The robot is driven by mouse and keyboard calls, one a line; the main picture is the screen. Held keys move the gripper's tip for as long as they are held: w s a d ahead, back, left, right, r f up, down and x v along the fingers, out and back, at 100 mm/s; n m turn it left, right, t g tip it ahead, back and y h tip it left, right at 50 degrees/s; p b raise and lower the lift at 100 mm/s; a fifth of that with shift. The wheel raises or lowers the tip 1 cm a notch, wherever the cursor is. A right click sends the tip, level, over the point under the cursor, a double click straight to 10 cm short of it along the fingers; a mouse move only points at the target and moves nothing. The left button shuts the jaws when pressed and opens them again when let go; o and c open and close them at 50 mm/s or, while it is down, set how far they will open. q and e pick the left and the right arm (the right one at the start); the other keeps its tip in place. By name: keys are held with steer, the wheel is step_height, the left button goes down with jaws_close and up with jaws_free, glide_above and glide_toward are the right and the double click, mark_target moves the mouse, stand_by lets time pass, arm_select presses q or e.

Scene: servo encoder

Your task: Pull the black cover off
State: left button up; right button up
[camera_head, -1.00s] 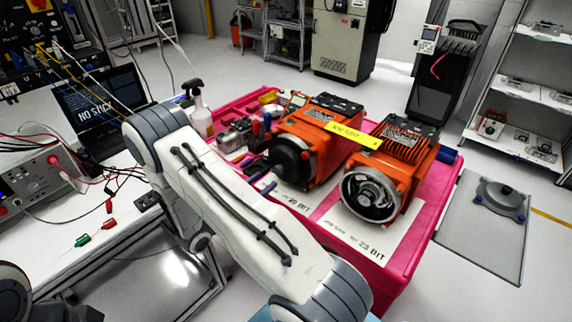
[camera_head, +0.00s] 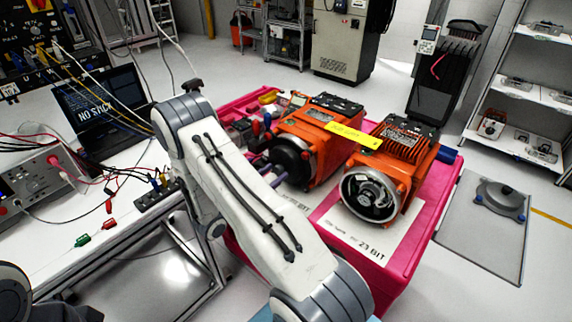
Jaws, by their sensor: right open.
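Two orange servo motors stand side by side. The left motor (camera_head: 325,165) has a round black cover (camera_head: 288,160) on its near end. The right motor (camera_head: 400,160) shows an open round end with a silver ring and dark inner parts (camera_head: 370,195). My right arm crosses the middle of the view and hides much of its own gripper. Dark fingers of my right gripper (camera_head: 268,172) show just left of the black cover, open; whether they touch it cannot be told. My left gripper is out of view.
The motors rest on a pink case (camera_head: 432,230) with printed white sheets (camera_head: 385,240). At left, a bench holds a laptop (camera_head: 105,110), a power supply (camera_head: 35,175) and loose cables. Floor at right is open around a grey mat (camera_head: 485,240).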

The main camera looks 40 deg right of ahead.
jaws_close()
steer(key=shift+a, duration=0.25)
steer(key=shift+s+a, duration=0.1)
steer(key=shift+a, duration=1.2)
steer(key=shift+a, duration=0.1)
steer(key=shift+s+a, duration=0.15)
steer(key=shift+a, duration=1.3)
steer(key=shift+s+a, duration=0.1)
steer(key=shift+a, duration=1.35)
